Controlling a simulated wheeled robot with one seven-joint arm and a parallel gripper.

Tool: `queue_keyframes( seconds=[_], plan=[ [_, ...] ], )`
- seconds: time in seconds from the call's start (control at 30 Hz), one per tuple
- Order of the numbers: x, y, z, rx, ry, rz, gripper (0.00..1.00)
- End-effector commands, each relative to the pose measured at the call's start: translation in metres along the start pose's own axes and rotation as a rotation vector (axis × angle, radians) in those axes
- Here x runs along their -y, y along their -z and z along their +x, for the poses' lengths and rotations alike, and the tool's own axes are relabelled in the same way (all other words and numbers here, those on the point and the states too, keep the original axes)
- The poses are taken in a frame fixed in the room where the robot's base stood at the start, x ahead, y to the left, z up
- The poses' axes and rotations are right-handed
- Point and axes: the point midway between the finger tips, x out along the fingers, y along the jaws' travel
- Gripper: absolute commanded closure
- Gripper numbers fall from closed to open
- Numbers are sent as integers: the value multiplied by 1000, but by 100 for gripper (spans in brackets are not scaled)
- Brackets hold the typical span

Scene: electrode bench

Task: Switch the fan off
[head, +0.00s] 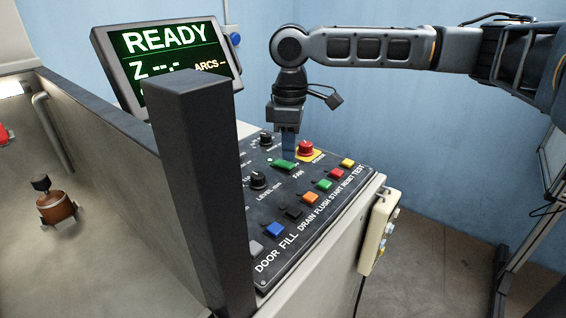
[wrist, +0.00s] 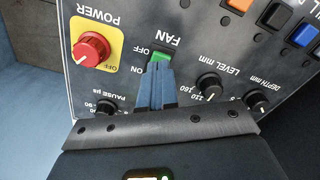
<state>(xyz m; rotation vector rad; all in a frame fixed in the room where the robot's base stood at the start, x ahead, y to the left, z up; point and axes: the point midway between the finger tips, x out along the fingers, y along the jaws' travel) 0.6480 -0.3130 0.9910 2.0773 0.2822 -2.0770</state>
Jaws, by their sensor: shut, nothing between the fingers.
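The fan switch (head: 284,163) is a green rocker on the dark sloped control panel (head: 300,222). In the wrist view the green switch (wrist: 161,55) sits below the FAN label, with OFF and ON marked beside it. My gripper (head: 289,156) points down at the switch from above, its blue fingers shut and empty. In the wrist view my gripper's fingertips (wrist: 157,68) overlap the switch's edge on the ON side and hide part of it. I cannot tell whether they touch it or which way the rocker is tipped.
The red POWER knob (head: 306,148) on its yellow plate is close beside the fingers. Black knobs, including LEVEL (head: 258,180), and a row of coloured buttons (head: 311,198) surround the switch. A dark post (head: 205,190) stands left of the panel. The screen (head: 165,62) reads READY.

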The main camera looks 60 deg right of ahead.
Motion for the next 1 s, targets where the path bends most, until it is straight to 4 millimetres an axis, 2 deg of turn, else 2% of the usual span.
queue_keyframes(
  seconds=[1.0],
  plan=[
    [0,0,14,0,0,0,100]
  ],
)
